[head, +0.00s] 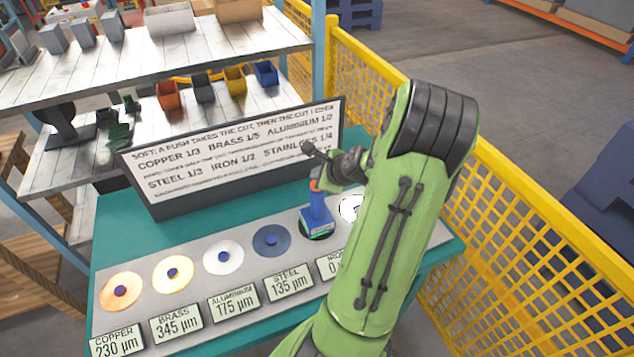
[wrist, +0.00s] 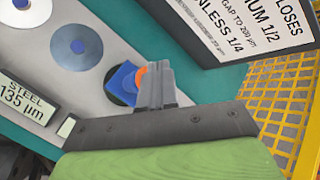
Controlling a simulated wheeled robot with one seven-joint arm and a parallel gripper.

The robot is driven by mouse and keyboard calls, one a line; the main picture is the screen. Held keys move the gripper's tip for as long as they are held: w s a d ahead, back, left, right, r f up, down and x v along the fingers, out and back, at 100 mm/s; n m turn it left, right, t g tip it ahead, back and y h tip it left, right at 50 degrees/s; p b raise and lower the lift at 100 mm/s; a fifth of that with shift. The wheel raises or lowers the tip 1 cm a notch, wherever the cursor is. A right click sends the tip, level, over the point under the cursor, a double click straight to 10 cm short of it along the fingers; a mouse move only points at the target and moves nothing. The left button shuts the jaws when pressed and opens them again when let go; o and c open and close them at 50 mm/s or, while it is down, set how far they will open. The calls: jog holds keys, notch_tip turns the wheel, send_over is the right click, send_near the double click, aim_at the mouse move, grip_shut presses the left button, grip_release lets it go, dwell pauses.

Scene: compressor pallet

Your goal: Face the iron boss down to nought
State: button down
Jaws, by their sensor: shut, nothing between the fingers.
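A row of round metal bosses lies on a grey strip (head: 200,292) on the teal table. A blue tool (head: 317,215) with an orange collar stands on the fifth, dark boss, apparently the iron one, and hides most of it. That boss's rim shows in the wrist view (wrist: 113,92). The fifth label (head: 328,266) is partly hidden by my arm; a 0 can be read. My gripper (head: 310,150) is shut and empty, close above the tool's orange top. In the wrist view my fingertips (wrist: 155,68) overlap the orange collar (wrist: 140,78); I cannot tell whether they touch.
Copper (head: 121,292), brass (head: 172,274), aluminium (head: 223,257) and steel (head: 271,241) bosses sit left, reading 230, 345, 175 and 135 µm. A white disc (head: 350,208) is partly behind my arm. A sign (head: 235,155) stands behind, listing iron 1/2. Yellow fencing (head: 540,250) bounds the right.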

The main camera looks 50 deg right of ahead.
jog(key=shift+r+p, duration=2.4)
jog(key=shift+r, duration=0.25)
jog(key=shift+f, duration=0.15)
jog(key=w+a+r+n+g+y, duration=0.1)
jog(key=w+a+r+n, duration=0.1)
jog(key=a+r+n, duration=0.5)
jog(key=w+a+r+n+g+y, duration=0.1)
jog(key=a+r+n+g, duration=0.1)
jog(key=a+n, duration=0.85)
jog(key=s+a+r+n, duration=0.2)
jog(key=s+a+n, duration=0.4)
jog(key=s+a, duration=0.1)
jog(key=s+a+r+n+y, duration=0.1)
jog(key=s+a+r+n, duration=0.2)
jog(key=s+a+n, duration=0.4)
jog(key=a, duration=0.2)
jog(key=shift+s+a+r, duration=0.25)
jog(key=shift+a+r, duration=0.05)
jog(key=shift+a, duration=0.1)
